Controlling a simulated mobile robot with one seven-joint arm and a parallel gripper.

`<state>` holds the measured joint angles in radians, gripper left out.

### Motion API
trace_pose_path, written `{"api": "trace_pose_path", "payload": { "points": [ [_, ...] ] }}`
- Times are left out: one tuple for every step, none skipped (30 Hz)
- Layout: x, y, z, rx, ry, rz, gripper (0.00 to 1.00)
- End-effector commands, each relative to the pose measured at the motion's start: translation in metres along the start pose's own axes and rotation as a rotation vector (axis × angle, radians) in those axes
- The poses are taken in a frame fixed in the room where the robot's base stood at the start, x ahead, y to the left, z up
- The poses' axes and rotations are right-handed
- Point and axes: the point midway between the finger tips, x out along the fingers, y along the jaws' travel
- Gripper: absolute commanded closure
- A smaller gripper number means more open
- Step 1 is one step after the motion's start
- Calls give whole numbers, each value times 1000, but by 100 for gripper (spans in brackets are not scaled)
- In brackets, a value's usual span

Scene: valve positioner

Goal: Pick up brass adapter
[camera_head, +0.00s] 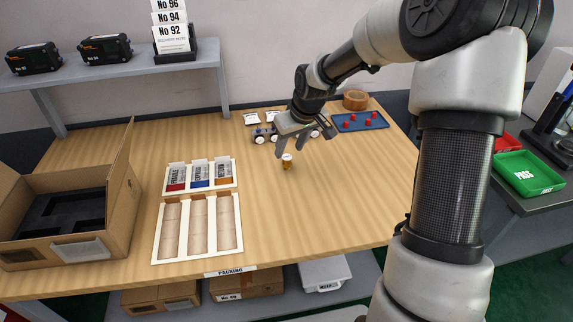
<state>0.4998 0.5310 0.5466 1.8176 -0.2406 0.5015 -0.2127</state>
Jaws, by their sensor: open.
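The brass adapter (287,161) is a small brass-coloured piece with a pale top, standing upright on the wooden table near its middle. My gripper (303,153) is above and around its right side, pointing down with its fingers spread. One finger comes down close to the adapter's left, the other is farther right. The gripper is open and holds nothing. I cannot tell whether a finger touches the adapter.
A blue tray (375,121) with red parts and a roll of tape (355,99) lie behind right. A white three-slot tray (239,249) and a labelled bin rack (171,190) are left, beside an open cardboard box (122,225).

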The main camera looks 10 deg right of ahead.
Motion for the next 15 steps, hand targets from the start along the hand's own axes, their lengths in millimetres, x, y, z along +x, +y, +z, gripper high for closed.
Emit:
{"api": "trace_pose_path", "payload": {
  "points": [
    [10,-1,1,-2,-1,-1,57],
    [12,0,0,-2,-1,-1,57],
    [16,0,0,-2,-1,-1,57],
    [17,0,0,-1,-1,-1,57],
    [19,0,0,-1,-1,-1,57],
    [20,0,0,0,0,0,57],
    [22,0,0,0,0,0,57],
    [24,1,1,0,0,0,57],
    [29,1,1,0,-1,0,57],
    [33,2,2,0,-1,0,57],
    [38,3,3,0,-1,-1,57],
    [45,4,3,0,-2,-2,57],
    [50,4,4,-1,-2,-1,57],
    [54,5,4,-1,-2,-1,57],
    [60,5,4,-1,-2,-1,57]
  ]
}}
